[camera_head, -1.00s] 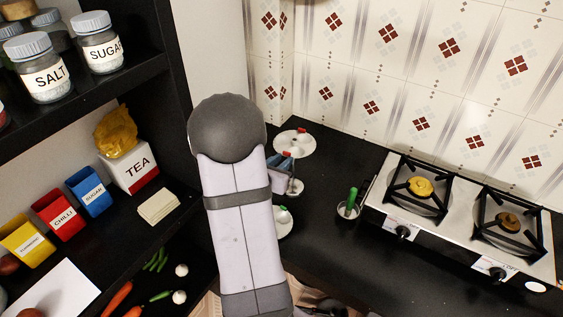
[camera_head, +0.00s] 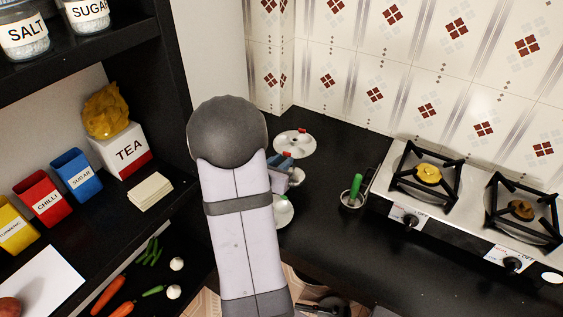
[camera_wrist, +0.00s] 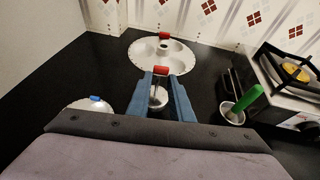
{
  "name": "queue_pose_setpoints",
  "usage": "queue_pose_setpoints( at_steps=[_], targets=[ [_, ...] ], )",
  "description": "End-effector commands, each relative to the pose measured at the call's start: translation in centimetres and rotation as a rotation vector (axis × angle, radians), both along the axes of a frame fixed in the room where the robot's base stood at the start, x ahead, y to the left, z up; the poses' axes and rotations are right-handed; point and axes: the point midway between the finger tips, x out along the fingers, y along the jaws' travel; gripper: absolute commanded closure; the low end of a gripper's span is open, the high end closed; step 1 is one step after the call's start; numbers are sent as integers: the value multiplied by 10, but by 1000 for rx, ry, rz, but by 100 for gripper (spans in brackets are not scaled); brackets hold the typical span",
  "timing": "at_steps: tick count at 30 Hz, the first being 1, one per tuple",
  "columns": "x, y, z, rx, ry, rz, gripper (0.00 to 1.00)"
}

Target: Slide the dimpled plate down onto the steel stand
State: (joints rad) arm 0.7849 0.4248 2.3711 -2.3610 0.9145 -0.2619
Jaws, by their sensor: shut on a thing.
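The dimpled plate (camera_wrist: 145,60) is a round white disc with shallow hollows and two red tabs, seen in the wrist view and in the head view (camera_head: 295,143). My gripper (camera_wrist: 160,76) has its blue fingers shut on the plate's near red tab. The plate is held roughly level, above the counter. The steel stand (camera_wrist: 158,97) shows partly between and below the fingers, with a round base; it is mostly hidden by the plate and fingers. I cannot tell whether its post passes through the plate's centre. In the head view my arm covers part of the gripper.
Another pale plate with a blue tab (camera_wrist: 90,106) lies at lower left in the wrist view. A small pot with a green-handled tool (camera_head: 353,196) stands right of the plate. The stove (camera_head: 420,185) is farther right. A dark shelf with jars and boxes is left.

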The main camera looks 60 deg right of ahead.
Motion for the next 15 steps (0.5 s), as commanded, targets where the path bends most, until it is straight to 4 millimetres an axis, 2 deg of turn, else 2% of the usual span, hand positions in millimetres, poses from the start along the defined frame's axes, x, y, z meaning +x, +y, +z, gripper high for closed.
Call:
queue_pose_setpoints(
  at_steps=[1,15],
  targets=[
    [0,0,-7,-1,0,0,100],
    [0,0,-39,-1,-1,0,100]
  ],
)
